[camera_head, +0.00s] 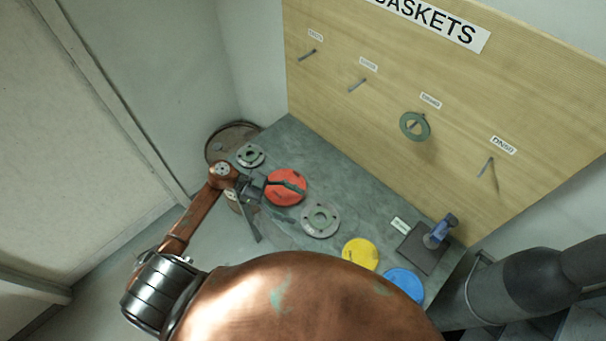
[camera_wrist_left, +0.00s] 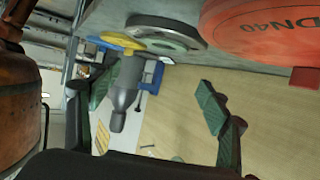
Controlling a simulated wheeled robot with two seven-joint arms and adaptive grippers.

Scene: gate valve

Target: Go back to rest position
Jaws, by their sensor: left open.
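My left arm (camera_head: 185,225) reaches in from the left to the grey bench. My left gripper (camera_head: 274,207) is open and empty, with its fingers spread beside and partly over the red disc (camera_head: 280,196). In the left wrist view the gripper (camera_wrist_left: 158,98) shows its two green-tipped fingers well apart, with nothing between them held. The red disc, marked DN40, fills the upper right there (camera_wrist_left: 265,32). I cannot tell whether a finger touches the disc. My right gripper is not in view.
The bench (camera_head: 335,178) carries flanges (camera_head: 320,220), a yellow disc (camera_head: 360,254), a blue disc (camera_head: 404,284) and a blue-grey tool (camera_head: 438,232) on a dark plate. A gasket board (camera_head: 370,120) with pegs and one green ring (camera_head: 414,126) stands behind. A rusty drum (camera_head: 222,146) stands at the far-left corner.

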